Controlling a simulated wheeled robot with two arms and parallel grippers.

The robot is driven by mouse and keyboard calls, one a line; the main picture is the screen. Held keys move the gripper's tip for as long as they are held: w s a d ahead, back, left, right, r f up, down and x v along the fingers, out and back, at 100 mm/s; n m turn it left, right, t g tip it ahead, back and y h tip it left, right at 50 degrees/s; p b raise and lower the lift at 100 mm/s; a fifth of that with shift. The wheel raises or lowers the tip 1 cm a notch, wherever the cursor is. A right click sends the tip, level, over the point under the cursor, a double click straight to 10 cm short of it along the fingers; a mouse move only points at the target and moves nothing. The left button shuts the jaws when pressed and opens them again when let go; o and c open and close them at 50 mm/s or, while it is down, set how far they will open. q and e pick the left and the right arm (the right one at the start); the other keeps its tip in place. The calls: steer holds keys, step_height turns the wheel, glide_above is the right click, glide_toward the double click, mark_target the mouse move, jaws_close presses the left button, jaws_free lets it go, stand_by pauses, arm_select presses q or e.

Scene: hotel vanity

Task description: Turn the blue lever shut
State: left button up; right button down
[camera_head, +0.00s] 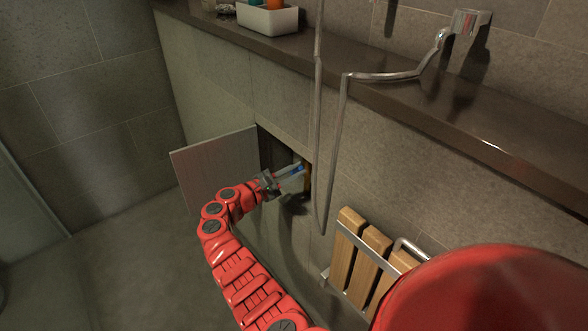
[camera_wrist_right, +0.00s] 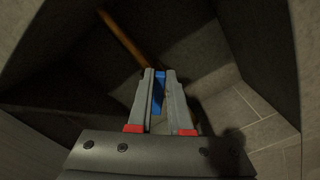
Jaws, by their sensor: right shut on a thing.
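The blue lever (camera_head: 298,169) is inside an open wall recess, beside a brass-coloured pipe (camera_head: 307,180). My right gripper (camera_head: 292,171) reaches into the recess and is shut on the lever. In the right wrist view the blue lever (camera_wrist_right: 158,88) shows as a narrow strip between the two fingers of my right gripper (camera_wrist_right: 160,86). The pipe (camera_wrist_right: 125,38) runs diagonally above the fingertips there. The lever's base is hidden or too dark to make out. My left gripper is not in view.
The open door panel (camera_head: 215,172) stands left of the recess opening. A shower hose (camera_head: 318,130) hangs close on the right. A slatted wooden seat (camera_head: 365,255) is further right. A stone ledge (camera_head: 300,50) runs above, with a white bin (camera_head: 267,20) on it.

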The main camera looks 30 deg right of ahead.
steer(key=m+b, duration=0.2)
steer(key=m, duration=0.1)
steer(key=f+m+b, duration=0.1)
steer(key=m+b, duration=0.5)
steer(key=shift+s+d+f+m, duration=0.1)
steer(key=shift+s+f+m, duration=0.25)
steer(key=shift+s+m, duration=0.05)
steer(key=shift+r, duration=0.1)
steer(key=c, duration=0.8)
jaws_free()
steer(key=shift+c, duration=0.2)
